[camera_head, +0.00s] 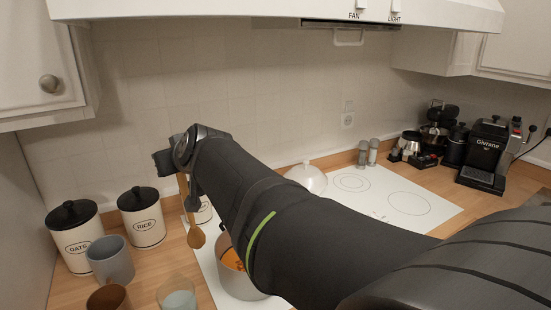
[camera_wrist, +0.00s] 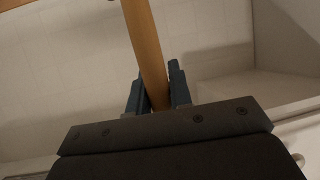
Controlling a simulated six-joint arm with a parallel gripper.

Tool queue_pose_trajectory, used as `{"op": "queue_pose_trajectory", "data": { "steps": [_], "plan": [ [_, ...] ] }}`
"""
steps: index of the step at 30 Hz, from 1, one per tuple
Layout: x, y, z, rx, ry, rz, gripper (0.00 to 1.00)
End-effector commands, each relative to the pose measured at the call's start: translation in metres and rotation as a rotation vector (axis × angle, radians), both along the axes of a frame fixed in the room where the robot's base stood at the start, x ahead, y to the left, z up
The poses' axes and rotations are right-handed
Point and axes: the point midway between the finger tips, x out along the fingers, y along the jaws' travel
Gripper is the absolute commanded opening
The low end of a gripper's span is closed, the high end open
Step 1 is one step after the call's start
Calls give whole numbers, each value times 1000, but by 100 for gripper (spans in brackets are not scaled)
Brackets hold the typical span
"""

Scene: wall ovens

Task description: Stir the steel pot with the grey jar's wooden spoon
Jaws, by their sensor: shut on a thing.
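My gripper (camera_wrist: 157,92) is shut on the handle of the wooden spoon (camera_wrist: 145,40) in the wrist view. In the head view the wooden spoon (camera_head: 196,236) hangs bowl down, to the left of the steel pot and above the counter. My arm hides the gripper's fingers there. The steel pot (camera_head: 236,283) stands on the white cooktop, partly hidden behind my arm, with something orange (camera_head: 233,260) inside. The grey jar (camera_head: 111,262) stands on the wooden counter at the left, in front of the canisters. The spoon is apart from both the jar and the pot.
Canisters marked OATS (camera_head: 75,240) and RICE (camera_head: 142,218) stand at the left. A brown cup (camera_head: 108,298) and a glass (camera_head: 178,296) are near the front. A clear dome (camera_head: 307,178) and shakers (camera_head: 368,152) are behind my arm. The cooktop's right side (camera_head: 405,200) is clear.

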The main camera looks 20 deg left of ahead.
Motion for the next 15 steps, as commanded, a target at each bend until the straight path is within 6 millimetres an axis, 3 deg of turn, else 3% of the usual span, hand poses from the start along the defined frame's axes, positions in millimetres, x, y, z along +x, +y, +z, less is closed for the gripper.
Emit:
{"op": "queue_pose_trajectory", "data": {
  "steps": [1,6,15],
  "plan": [
    [14,-12,5,-15,5,-13,0],
    [46,-47,19,-65,22,-8,0],
    [72,-86,38,-102,30,26,0]
  ]
}}
